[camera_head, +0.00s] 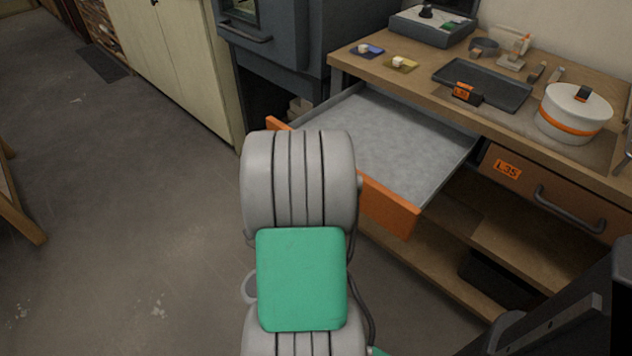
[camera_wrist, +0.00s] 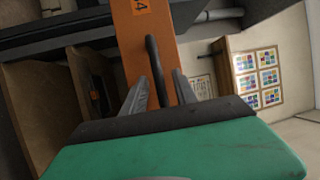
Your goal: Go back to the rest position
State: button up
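My gripper (camera_wrist: 163,84) shows in the wrist view with its two grey fingers apart, one on each side of a dark bar handle (camera_wrist: 153,62). There are gaps between the handle and both fingers, so the gripper looks open and not clamped. The handle is on an orange drawer front (camera_wrist: 133,38) with a label partly cut off at the top. In the head view the drawer (camera_head: 400,135) is pulled out and its grey inside looks empty. My arm covers part of its orange front, and my gripper is hidden there.
The workbench (camera_head: 420,62) carries a white pot (camera_head: 572,117), a dark tray (camera_head: 490,80) and a grey box (camera_head: 432,28). A closed drawer labelled L35 (camera_head: 508,170) is at right. A dark cabinet (camera_head: 275,55) stands behind. The floor (camera_head: 130,180) at left is mostly clear.

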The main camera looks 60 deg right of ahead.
jog(key=w+a+r+n+t+y+p, duration=0.25)
jog(key=w+a+n+t+y, duration=0.3)
jog(key=w, duration=0.35)
jog(key=w+a+r+n+t+y+p, duration=0.2)
jog(key=w+a+r+n+t+y, duration=0.2)
jog(key=w+n+t, duration=0.45)
jog(key=w+a+r+n+g+y+p, duration=0.1)
jog(key=w+a+n+g+y+p, duration=0.2)
jog(key=a+n+y, duration=0.4)
jog(key=w+a+n+g+y+p, duration=0.1)
jog(key=w+a+n+y+p, duration=0.1)
jog(key=w+a+n+y, duration=0.45)
jog(key=s+a+r+n+g+h+p, duration=0.1)
jog(key=s+a+r+n+g+p, duration=0.1)
jog(key=s, duration=0.6)
jog(key=s+a+r+n+g+h+p, duration=0.2)
jog(key=s+r+g+p, duration=0.3)
jog(key=s+g, duration=0.3)
jog(key=shift+s+a+r+n+g+h+p, duration=0.25)
jog(key=shift+a+n+g+p, duration=0.25)
jog(key=shift+a+g, duration=0.25)
